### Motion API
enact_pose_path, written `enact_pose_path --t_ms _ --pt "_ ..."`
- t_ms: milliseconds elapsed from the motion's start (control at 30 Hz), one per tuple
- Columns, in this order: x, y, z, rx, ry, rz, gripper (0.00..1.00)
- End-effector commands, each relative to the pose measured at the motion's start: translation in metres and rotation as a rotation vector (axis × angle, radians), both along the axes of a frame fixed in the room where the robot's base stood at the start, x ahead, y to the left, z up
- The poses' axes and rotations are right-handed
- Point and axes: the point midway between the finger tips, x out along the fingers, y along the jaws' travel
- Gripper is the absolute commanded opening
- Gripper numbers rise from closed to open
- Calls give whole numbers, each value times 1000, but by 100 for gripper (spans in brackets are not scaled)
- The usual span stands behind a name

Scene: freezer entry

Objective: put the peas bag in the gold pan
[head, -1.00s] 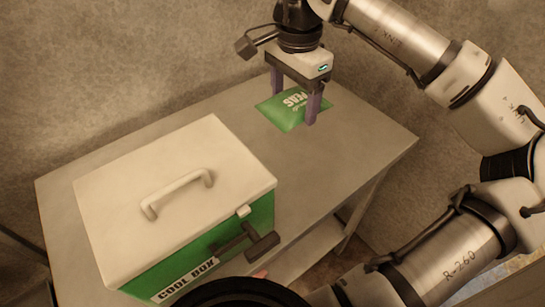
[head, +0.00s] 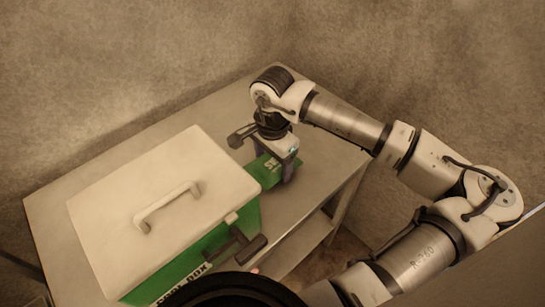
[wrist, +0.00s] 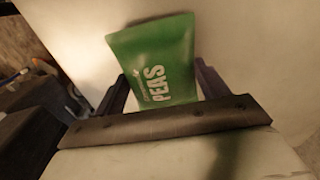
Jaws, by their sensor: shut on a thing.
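The peas bag (head: 266,172) is a flat green packet with white lettering. My gripper (head: 276,170) is shut on it, close to the right side of the cool box. In the wrist view the bag (wrist: 153,60) sits between the two dark fingers of my gripper (wrist: 163,90), with the word PEAS showing. The arm hides part of the bag in the head view. I cannot tell how far it is above the table. No gold pan shows in either view.
A green cool box (head: 185,262) with a closed white lid (head: 150,200), a handle on top and a dark latch at the front fills the table's left part. The grey table (head: 315,165) is bare behind and right of the gripper. Rough walls stand behind.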

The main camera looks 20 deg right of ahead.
Motion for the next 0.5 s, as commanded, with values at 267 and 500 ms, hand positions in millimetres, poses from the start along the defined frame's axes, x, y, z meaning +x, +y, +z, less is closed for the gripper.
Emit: enact_pose_path --t_ms 267,500 --pt "0 0 -2 -1 0 0 41" --pt "0 0 -3 0 0 0 89"
